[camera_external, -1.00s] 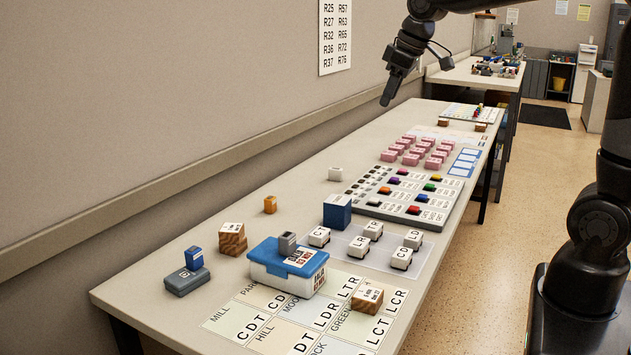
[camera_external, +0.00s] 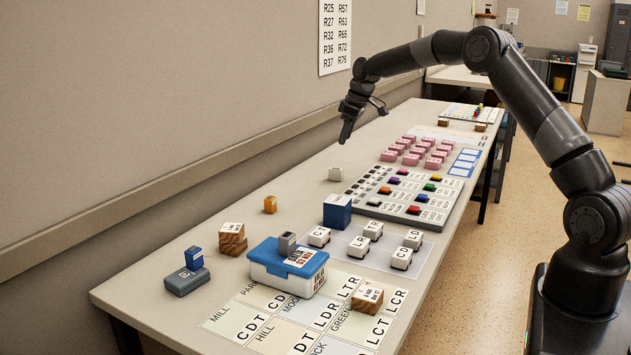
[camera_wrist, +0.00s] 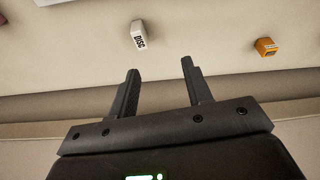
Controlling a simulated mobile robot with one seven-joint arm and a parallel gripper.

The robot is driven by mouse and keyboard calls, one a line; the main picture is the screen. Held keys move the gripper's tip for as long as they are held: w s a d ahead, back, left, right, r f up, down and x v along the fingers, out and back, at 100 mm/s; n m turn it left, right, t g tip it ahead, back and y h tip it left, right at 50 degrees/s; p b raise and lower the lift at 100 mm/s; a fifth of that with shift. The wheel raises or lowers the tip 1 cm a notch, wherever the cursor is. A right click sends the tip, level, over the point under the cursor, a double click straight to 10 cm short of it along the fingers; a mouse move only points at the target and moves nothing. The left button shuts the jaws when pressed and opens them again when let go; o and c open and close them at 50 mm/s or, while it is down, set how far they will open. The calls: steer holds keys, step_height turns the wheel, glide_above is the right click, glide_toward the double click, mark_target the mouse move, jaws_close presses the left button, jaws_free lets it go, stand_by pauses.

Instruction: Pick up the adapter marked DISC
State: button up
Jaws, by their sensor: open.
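An orange block (camera_wrist: 266,46) stands to the right in the wrist view and also shows in the external view (camera_external: 270,204). A blue box (camera_external: 337,211), a panel with coloured keys (camera_external: 440,213) and several pink blocks (camera_external: 412,150) are nearby. Bare table surrounds the white block.

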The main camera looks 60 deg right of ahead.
steer(key=d+f, duration=0.4)
glide_above(337, 169)
steer(key=s, duration=0.3)
steer(key=x, duration=0.3)
steer(key=s+x, duration=0.1)
steer(key=shift+w+d+f, duration=0.15)
steer(key=shift+f, duration=0.4)
steer(key=shift+w+x, duration=0.25)
steer(key=shift+x, duration=1.2)
steer(key=shift+w+x, duration=0.25)
steer(key=shift+x, duration=1.15)
steer(key=shift+d+r, duration=0.15)
steer(key=shift+c, duration=0.2)
jaws_close()
steer(key=shift+r, duration=0.1)
